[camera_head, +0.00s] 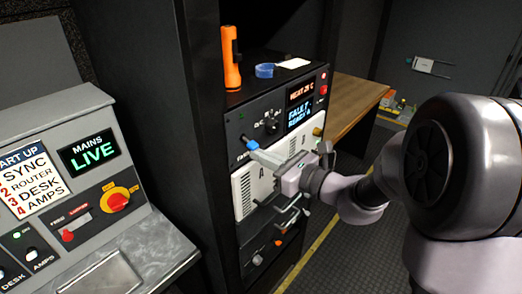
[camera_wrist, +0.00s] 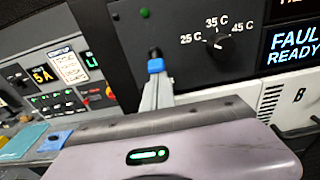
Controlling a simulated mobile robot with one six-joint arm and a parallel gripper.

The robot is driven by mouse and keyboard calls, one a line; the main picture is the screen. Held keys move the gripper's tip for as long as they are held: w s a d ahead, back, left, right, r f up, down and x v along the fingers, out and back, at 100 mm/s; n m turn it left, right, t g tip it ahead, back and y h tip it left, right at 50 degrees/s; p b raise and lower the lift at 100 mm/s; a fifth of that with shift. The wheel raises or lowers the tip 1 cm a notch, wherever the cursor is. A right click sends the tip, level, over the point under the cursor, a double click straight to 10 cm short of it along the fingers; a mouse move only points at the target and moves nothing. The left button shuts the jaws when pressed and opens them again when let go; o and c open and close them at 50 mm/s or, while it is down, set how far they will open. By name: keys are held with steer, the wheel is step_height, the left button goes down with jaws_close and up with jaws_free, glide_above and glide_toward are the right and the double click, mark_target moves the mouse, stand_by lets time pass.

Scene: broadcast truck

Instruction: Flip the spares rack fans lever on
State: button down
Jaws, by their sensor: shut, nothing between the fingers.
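The spares rack (camera_head: 285,105) stands in the middle of the head view. Its upper dark panel carries the fans lever, with a blue tip (camera_head: 251,143), at the lower left beside a partly hidden label. In the wrist view the blue tip (camera_wrist: 156,66) sits below a short black stem. My gripper (camera_head: 260,154) is shut and empty, with its fingertips at the blue tip. In the wrist view my gripper (camera_wrist: 157,88) reaches up to just under the blue tip. I cannot tell whether they touch. The lever's exact tilt is hard to tell.
A temperature knob (camera_wrist: 217,43) and a fault display (camera_head: 299,113) are right of the lever. White modules (camera_head: 245,190) with handles sit below. An orange torch (camera_head: 231,60) and blue tape (camera_head: 264,70) stand on top. A mains console (camera_head: 85,160) is at left.

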mark_target(255, 145)
step_height(255, 145, up, 2)
steer(key=p, duration=0.3)
steer(key=g+h+p, duration=0.1)
steer(key=p, duration=0.2)
steer(key=shift+s+d+r, duration=0.1)
steer(key=shift+r, duration=0.15)
steer(key=g+h+p, duration=0.1)
steer(key=p, duration=0.3)
steer(key=shift+s+d+r+p, duration=0.1)
steer(key=shift+r+p, duration=0.3)
steer(key=shift+f+g+h+p, duration=0.25)
steer(key=shift+g+h+p, duration=0.15)
steer(key=shift+r, duration=0.5)
steer(key=shift+f, duration=0.1)
